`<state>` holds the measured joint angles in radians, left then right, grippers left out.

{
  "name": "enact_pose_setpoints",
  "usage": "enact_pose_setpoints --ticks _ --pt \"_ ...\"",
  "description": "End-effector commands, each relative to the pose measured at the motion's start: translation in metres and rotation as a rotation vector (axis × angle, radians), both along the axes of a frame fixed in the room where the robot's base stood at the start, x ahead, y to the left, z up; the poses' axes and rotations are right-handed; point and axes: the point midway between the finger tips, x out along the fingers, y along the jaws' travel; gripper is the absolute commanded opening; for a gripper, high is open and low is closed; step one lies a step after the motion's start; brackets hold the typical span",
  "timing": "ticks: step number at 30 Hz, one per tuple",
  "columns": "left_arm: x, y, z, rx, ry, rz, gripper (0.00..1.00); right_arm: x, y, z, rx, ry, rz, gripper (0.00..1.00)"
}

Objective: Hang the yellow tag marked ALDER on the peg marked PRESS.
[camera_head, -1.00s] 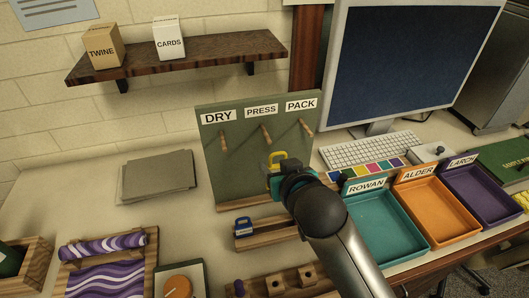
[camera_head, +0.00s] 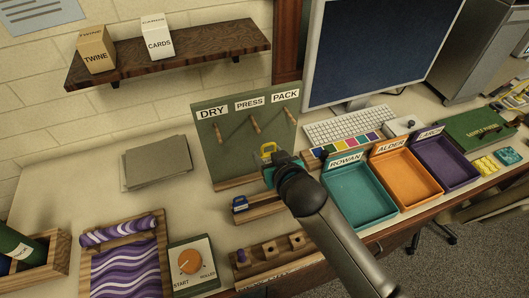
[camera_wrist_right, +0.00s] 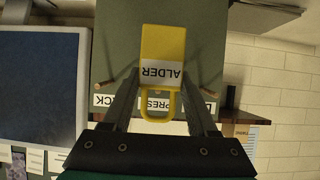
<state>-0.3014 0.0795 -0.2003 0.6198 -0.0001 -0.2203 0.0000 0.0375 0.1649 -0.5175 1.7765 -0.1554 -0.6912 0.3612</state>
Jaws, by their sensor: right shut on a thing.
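The yellow tag (camera_wrist_right: 163,45) reads ALDER, upside down in the right wrist view, with its loop toward my wrist. My right gripper (camera_wrist_right: 161,85) is shut on it. In the head view, the tag (camera_head: 268,148) shows above my right gripper (camera_head: 274,163), in front of the green pegboard's lower right part. The PRESS peg (camera_head: 254,124) is the middle of three wooden pegs, under the PRESS label (camera_head: 249,103), and looks empty. The tag appears below and slightly right of it, apart from it. My left gripper is not in view.
The DRY peg (camera_head: 220,133) and PACK peg (camera_head: 288,117) flank it, both bare. A wooden rack (camera_head: 262,208) with a blue tag (camera_head: 240,203) stands below the board. Teal (camera_head: 334,185), orange (camera_head: 387,163) and purple (camera_head: 431,150) trays lie right, near a monitor (camera_head: 365,50).

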Motion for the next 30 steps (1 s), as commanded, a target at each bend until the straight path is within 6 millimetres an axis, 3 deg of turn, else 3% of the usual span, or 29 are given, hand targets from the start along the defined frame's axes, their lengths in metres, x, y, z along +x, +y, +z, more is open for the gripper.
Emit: enact_pose_setpoints --ticks 8,30 --pt "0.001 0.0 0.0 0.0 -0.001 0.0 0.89 0.016 0.006 -0.001 0.002 0.0 0.001 0.06" --pt "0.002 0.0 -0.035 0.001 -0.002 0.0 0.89 0.058 0.02 -0.007 0.002 -0.003 0.002 0.06"
